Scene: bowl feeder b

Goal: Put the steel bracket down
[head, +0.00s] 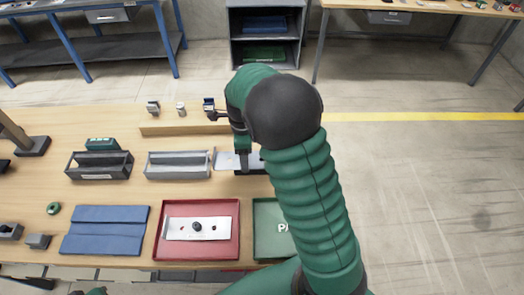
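My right arm reaches in from the bottom right and covers much of the middle of the head view. My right gripper (243,167) points down at a dark holder (247,173) on the table. A pale metal piece (226,160), which may be the steel bracket, lies against the gripper's left side. I cannot tell whether the fingers are closed on it, as the arm hides part of this spot. A flat pale metal plate with a dark knob (178,229) lies in the red tray (199,258).
Two open bins, one dark (99,172) and one grey (178,172), stand left of the gripper. A wooden strip (180,130) lies behind them. A blue folded mat (104,229) and a partly hidden green tray (268,247) are near the front edge. Floor is clear at right.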

